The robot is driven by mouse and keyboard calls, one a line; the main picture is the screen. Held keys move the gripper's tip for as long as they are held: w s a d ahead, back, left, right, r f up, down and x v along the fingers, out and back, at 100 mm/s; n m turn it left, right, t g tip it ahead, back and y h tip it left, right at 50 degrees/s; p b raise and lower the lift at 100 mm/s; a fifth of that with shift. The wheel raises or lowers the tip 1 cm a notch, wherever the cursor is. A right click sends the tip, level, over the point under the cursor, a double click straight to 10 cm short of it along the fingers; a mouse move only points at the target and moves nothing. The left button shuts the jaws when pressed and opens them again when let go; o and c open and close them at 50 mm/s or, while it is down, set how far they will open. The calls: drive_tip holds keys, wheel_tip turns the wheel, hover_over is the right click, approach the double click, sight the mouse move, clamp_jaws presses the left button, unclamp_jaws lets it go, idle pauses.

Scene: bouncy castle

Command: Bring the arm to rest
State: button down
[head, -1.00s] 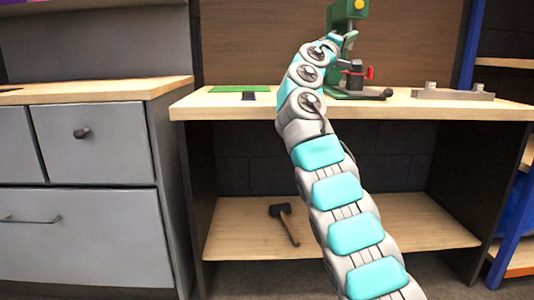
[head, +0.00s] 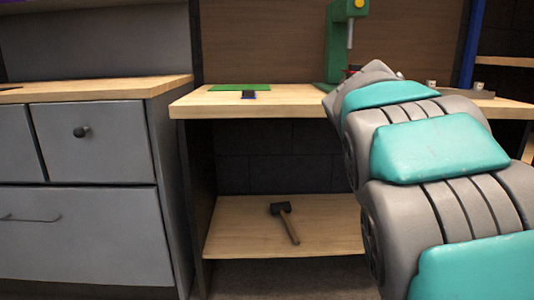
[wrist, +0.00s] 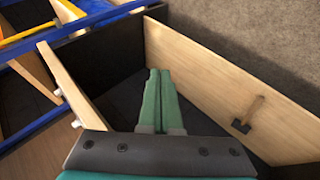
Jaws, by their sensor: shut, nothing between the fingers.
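My gripper (wrist: 160,97) shows in the wrist view with its two green fingers side by side, shut and empty. It hangs in the air in front of the workbench (head: 290,100), and no object touches the fingers. In the head view my arm's grey and turquoise links fill the right side and the gripper itself is not visible there. The arm hides the right part of the bench and its lower shelf.
A hammer (head: 284,222) lies on the lower shelf (head: 235,222); it also shows in the wrist view (wrist: 248,114). A green machine (head: 336,45) and a green mat (head: 239,87) are on the benchtop. Grey drawers (head: 95,145) stand at left. A blue-framed rack (wrist: 75,35) is near.

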drive_tip(key=s+a+f+m+g+y, duration=0.1)
drive_tip(key=s+a+f+g+y, duration=0.15)
drive_tip(key=s+a+f, duration=0.75)
drive_tip(key=s+a+f+g+y, duration=0.1)
drive_tip(key=s+f+g+y, duration=0.15)
drive_tip(key=s+f, duration=0.9)
drive_tip(key=s+a+f+m+g+y, duration=0.15)
drive_tip(key=s+a+f+y, duration=0.35)
drive_tip(key=s, duration=1.2)
wheel_tip(320, 180, up, 15)
drive_tip(key=h+p, duration=0.1)
drive_tip(key=p, duration=1.2)
drive_tip(key=shift+w+a+n+h+p, duration=0.3)
drive_tip(key=shift+a+n+h, duration=0.1)
drive_tip(key=shift+a+n, duration=0.05)
drive_tip(key=c, duration=1.6)
unclamp_jaws()
